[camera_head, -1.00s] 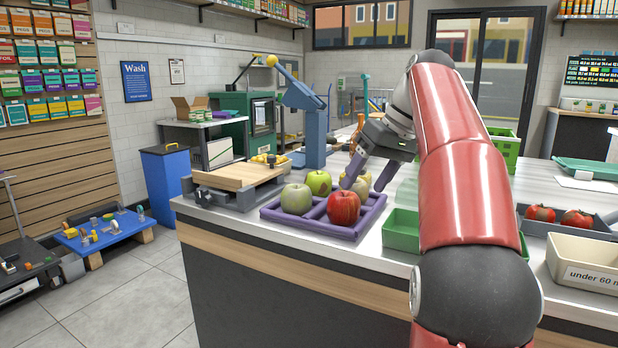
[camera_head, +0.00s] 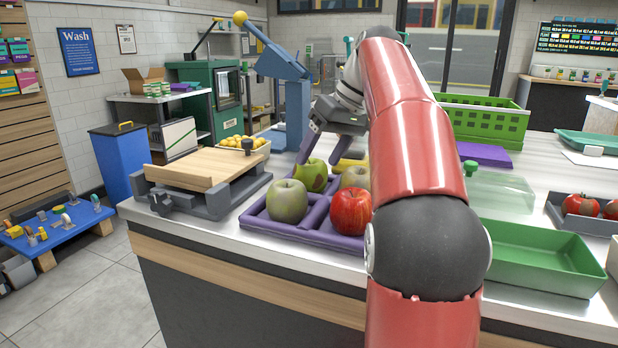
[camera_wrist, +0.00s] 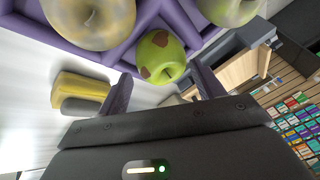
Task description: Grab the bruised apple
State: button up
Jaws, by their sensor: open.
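The bruised apple (camera_wrist: 161,57) is green with brown patches and sits in the purple divided tray (camera_head: 262,222). In the head view the same apple (camera_head: 313,176) is in the tray's back left part, behind a plain pale green apple (camera_head: 287,201). My gripper (camera_wrist: 160,78) is open and empty, with its two purple fingers on either side of the bruised apple in the wrist view. I cannot tell whether they touch it.
A red apple (camera_head: 350,212) and a yellowish apple (camera_head: 355,178) share the tray. A yellow object (camera_wrist: 82,90) lies beside the tray. A wooden-topped scale (camera_head: 205,168) stands left. An empty green bin (camera_head: 540,255) is at right.

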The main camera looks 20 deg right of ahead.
aim_at(317, 162)
jog(key=b+x, duration=0.1)
jog(key=x, duration=0.3)
jog(key=shift+s+f, duration=0.1)
jog(key=shift+s, duration=0.05)
jog(key=c, duration=0.4)
jog(key=shift+c, duration=0.2)
notch_tip(317, 162, up, 7)
jog(key=shift+r+p, duration=0.2)
jog(key=shift+p, duration=0.95)
jog(key=shift+r, duration=1.3)
